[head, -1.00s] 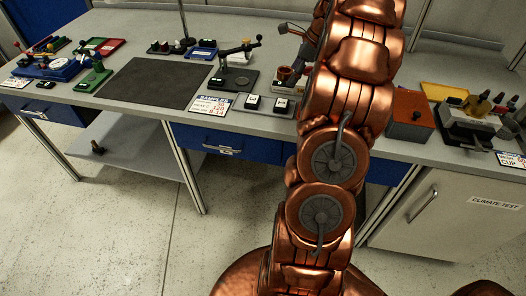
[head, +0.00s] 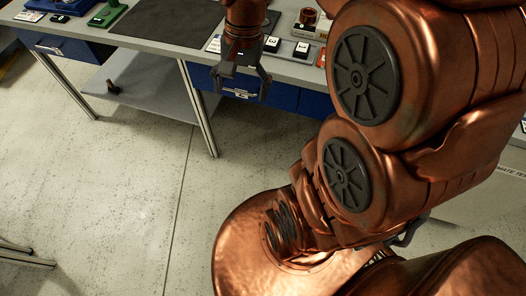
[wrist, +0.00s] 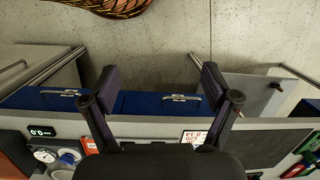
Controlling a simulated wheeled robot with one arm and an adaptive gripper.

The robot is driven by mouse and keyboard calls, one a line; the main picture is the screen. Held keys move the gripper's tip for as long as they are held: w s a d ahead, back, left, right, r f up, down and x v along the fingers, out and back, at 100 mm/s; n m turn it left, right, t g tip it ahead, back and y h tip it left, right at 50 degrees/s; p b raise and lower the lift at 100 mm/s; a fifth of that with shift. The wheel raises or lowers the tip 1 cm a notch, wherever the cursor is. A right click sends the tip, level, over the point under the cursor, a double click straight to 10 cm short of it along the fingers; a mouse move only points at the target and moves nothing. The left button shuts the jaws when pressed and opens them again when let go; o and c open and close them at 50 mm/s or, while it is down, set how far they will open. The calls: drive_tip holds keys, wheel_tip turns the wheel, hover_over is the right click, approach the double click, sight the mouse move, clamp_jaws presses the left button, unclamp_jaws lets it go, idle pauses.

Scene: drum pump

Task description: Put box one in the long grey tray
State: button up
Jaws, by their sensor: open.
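My gripper (head: 240,88) is open and empty, hanging in front of the bench's front edge before a blue drawer. In the wrist view its two dark fingers (wrist: 160,82) are spread wide with nothing between them. Two small dark boxes with white labels, a left one (head: 271,43) and a right one (head: 301,49), sit on the bench just behind and right of the gripper. Their marks are too small to read surely, so I cannot tell whether either is box one. I cannot make out a long grey tray in either view.
The grey bench carries a dark mat (head: 155,26) and a green device (head: 108,13). A lower shelf (head: 160,98) is under the bench, with a small dark object (head: 113,87) by it. The wrist view shows a round gauge (wrist: 45,155). The floor in front is clear.

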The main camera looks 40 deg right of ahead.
drive_tip(key=s+a+f+n+h, duration=0.1)
drive_tip(key=s+a+n, duration=0.1)
drive_tip(key=s+n, duration=0.2)
drive_tip(key=s+a+f+n+g, duration=0.1)
drive_tip(key=s+n, duration=0.4)
drive_tip(key=s, duration=0.5)
drive_tip(key=shift+s+a+f+h, duration=0.15)
drive_tip(key=shift+a+f+h, duration=0.25)
drive_tip(key=shift+a+f, duration=0.45)
drive_tip(key=shift+a+r, duration=0.1)
drive_tip(key=shift+r, duration=0.1)
